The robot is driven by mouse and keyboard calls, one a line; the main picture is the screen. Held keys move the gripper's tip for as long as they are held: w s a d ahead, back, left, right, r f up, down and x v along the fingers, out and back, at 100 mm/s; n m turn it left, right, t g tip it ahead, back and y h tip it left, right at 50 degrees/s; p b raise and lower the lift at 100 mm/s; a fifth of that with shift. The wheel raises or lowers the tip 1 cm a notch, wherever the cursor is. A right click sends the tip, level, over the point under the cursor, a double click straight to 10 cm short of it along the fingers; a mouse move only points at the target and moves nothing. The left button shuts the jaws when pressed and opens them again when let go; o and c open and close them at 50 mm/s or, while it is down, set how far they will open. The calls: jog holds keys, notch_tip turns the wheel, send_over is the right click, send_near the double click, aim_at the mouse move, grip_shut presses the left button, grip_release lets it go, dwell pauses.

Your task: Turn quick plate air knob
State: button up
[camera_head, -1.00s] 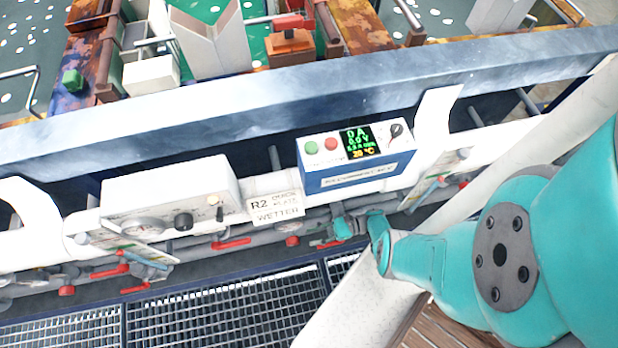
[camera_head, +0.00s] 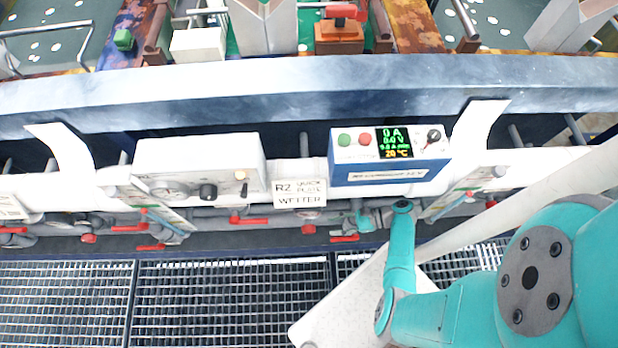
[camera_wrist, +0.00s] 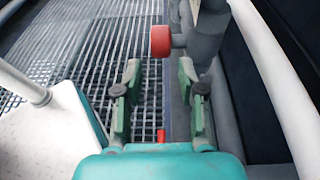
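A white control box (camera_head: 195,165) hangs on the rail, left of the "R2 quick plate wetter" sign (camera_head: 300,193). On its front are a round gauge, a black knob (camera_head: 208,191) and a small light-coloured knob or switch (camera_head: 240,175). I cannot read which one is the air knob. My gripper (camera_wrist: 160,92) is open and empty in the wrist view, its two green fingers apart. In the head view my gripper (camera_head: 364,217) is small and partly hidden, near the pipes below the blue-fronted box and right of the control box. The wrist view does not show the control box.
A blue-fronted box (camera_head: 390,160) with buttons and a display sits right of the sign. Grey pipes with red valve handles (camera_head: 248,221) run below. The wrist view shows a red round part (camera_wrist: 160,41) on a grey pipe. Floor grating (camera_head: 220,300) lies in front.

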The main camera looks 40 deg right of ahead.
aim_at(313, 227)
jog(key=shift+h, duration=0.4)
jog(key=shift+a+r+x, duration=0.1)
jog(key=shift+r+x, duration=0.1)
jog(key=shift+x, duration=1.4)
jog(key=shift+a+r+x, duration=0.1)
jog(key=shift+r+x, duration=0.15)
jog(key=shift+x, duration=1.35)
jog(key=shift+a+r+x, duration=0.1)
jog(key=shift+r+x, duration=0.1)
jog(key=shift+x, duration=1.45)
jog(key=shift+w, duration=0.1)
grip_shut()
